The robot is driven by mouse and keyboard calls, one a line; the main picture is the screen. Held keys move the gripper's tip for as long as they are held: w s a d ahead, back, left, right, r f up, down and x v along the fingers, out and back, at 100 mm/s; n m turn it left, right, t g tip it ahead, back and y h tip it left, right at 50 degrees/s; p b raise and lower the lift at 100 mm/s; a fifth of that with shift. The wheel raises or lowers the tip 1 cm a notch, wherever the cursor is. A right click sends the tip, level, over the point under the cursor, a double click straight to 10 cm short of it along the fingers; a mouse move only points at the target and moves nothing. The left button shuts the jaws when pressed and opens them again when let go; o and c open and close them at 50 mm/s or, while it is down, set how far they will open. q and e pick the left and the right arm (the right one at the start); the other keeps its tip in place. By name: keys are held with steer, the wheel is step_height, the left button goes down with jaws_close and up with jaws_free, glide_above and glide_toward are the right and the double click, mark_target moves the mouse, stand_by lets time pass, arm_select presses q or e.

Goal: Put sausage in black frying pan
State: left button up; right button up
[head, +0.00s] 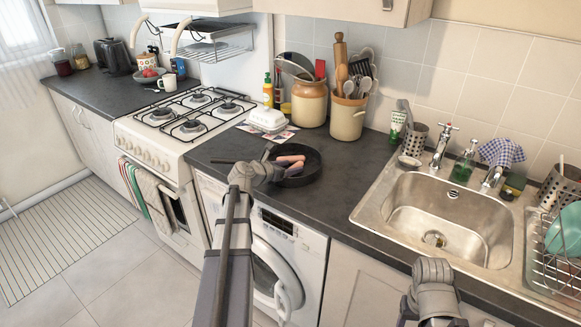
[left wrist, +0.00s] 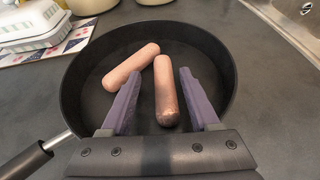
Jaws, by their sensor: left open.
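A black frying pan (head: 303,176) stands on the dark counter above the washing machine, its handle toward the left. Two pinkish sausages lie inside it. One sausage (left wrist: 132,67) lies slanted at the left in the left wrist view, and the other sausage (left wrist: 166,92) points toward my gripper, its near end darker. My left gripper (left wrist: 155,95) is open over the pan, with its fingers on either side of the second sausage and a gap beside it. In the head view the left gripper (head: 270,170) is at the pan's left side. My right gripper's fingers are not clearly visible at the lower right.
A white butter dish (head: 267,118) on a patterned mat stands behind the pan. Utensil jars (head: 346,118) are behind it against the wall. The gas hob (head: 190,113) is left, and the sink (head: 440,215) is right. The counter between pan and sink is clear.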

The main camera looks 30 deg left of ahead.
arm_select(q)
steer(key=p+v, duration=0.3)
steer(key=v, duration=0.7)
steer(key=shift+r+p, duration=0.1)
steer(key=shift+p, duration=0.2)
steer(key=shift+v, duration=0.8)
